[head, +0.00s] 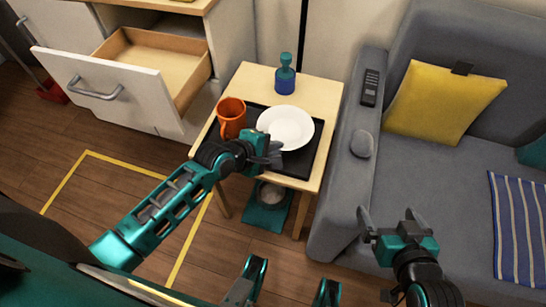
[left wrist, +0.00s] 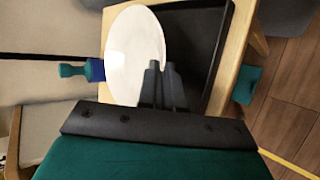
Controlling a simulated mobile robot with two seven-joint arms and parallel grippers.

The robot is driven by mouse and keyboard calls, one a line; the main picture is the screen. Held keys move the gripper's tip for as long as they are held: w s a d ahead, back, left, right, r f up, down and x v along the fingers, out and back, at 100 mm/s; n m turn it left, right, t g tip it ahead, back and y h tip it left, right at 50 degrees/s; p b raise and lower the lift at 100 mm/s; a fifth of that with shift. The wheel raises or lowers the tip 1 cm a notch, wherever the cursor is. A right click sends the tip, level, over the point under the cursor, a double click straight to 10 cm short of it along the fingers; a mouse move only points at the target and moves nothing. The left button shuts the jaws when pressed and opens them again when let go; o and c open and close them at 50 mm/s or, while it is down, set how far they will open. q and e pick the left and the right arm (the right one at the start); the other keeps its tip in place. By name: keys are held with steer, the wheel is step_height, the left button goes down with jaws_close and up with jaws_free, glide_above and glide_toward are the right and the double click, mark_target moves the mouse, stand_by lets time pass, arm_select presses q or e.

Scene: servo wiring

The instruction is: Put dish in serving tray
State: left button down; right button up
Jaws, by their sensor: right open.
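The dish is a white round plate (head: 287,122), over the black serving tray (head: 312,152) on the small wooden table. My left gripper (head: 275,155) is at the plate's near edge, its fingers close together on the rim. In the left wrist view the plate (left wrist: 130,50) passes between the fingers (left wrist: 160,85), and the tray (left wrist: 210,40) shows beside it. I cannot tell whether the plate touches the tray. An orange mug (head: 231,118) stands on the tray's left side. My right gripper (head: 385,218) is open and empty in front of the sofa.
A teal and blue bottle (head: 285,75) stands on the wooden table (head: 325,93) behind the tray. An open drawer (head: 150,65) is at the left. The grey sofa (head: 420,170) with a remote (head: 371,87) on its armrest is close on the right.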

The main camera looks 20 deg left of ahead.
arm_select(q)
step_height(320, 180, down, 4)
steer(key=shift+r+b, duration=0.1)
steer(key=shift+b, duration=0.65)
arm_select(e)
steer(key=shift+s+d+f, duration=0.1)
steer(key=shift+f, duration=0.5)
steer(key=shift+s+d+f, duration=0.1)
steer(key=shift+f, duration=0.45)
arm_select(q)
steer(key=c, duration=1.6)
jaws_free()
arm_select(e)
steer(key=shift+r, duration=0.1)
